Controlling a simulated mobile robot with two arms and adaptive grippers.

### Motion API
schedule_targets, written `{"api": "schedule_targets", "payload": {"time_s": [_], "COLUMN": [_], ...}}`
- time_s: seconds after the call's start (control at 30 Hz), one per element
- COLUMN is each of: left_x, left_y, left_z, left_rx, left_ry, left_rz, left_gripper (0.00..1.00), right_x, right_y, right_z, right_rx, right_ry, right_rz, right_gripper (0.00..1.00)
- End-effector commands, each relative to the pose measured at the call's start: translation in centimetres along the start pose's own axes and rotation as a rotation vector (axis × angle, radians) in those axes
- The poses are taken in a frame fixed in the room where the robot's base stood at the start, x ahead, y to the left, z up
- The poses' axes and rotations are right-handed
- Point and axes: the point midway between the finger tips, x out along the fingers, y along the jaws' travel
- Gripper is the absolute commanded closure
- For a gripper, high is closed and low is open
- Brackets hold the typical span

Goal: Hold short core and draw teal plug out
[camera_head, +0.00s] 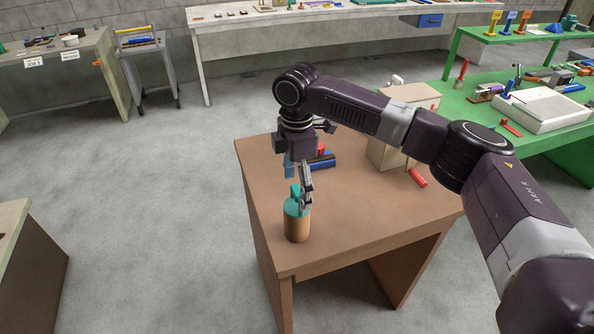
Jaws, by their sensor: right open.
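The short core (297,230) is a tan-brown cylinder standing upright near the front left of the brown table. The teal plug (294,208) sits in its top, with a narrow teal grip sticking up. My right gripper (298,184) points down at the plug's grip, with its fingers open. One finger is close beside the grip on the right and partly overlaps it; I cannot tell if they touch. My left gripper is not in view, and nothing of mine is seen around the core.
On the brown table (350,222), a blue block (322,162) lies behind my right gripper. A beige box (386,150) and a red piece (417,178) are to the right. The table's front right is clear. A green bench (480,113) stands at the right.

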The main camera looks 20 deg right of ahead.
Motion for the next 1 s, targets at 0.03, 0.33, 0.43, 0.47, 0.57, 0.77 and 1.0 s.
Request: {"api": "schedule_targets", "payload": {"time_s": [0.03, 0.33, 0.43, 0.47, 0.57, 0.77, 1.0], "left_x": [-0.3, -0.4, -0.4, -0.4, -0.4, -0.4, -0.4], "left_y": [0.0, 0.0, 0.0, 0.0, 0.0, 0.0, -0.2], "left_z": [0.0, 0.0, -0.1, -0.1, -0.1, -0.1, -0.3], "left_rx": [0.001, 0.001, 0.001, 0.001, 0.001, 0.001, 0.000], "left_ry": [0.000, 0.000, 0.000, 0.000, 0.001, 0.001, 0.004], "left_rz": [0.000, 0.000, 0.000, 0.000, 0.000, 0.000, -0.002], "left_gripper": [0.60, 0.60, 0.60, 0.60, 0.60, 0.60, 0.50], "right_x": [0.5, 1.9, 1.9, 1.9, 1.9, 1.9, 1.8], "right_y": [-0.1, 0.0, 0.0, 0.0, 0.0, 0.0, 0.0], "right_z": [0.0, 0.0, 0.0, 0.0, 0.0, 0.0, 0.0], "right_rx": [0.000, 0.000, 0.000, 0.000, 0.000, 0.000, 0.000], "right_ry": [-0.001, -0.001, -0.001, -0.001, -0.001, 0.000, 0.000], "right_rz": [-0.002, 0.001, 0.001, 0.001, 0.001, 0.001, 0.001], "right_gripper": [0.25, 0.25, 0.25, 0.25, 0.34, 0.56, 0.71]}}
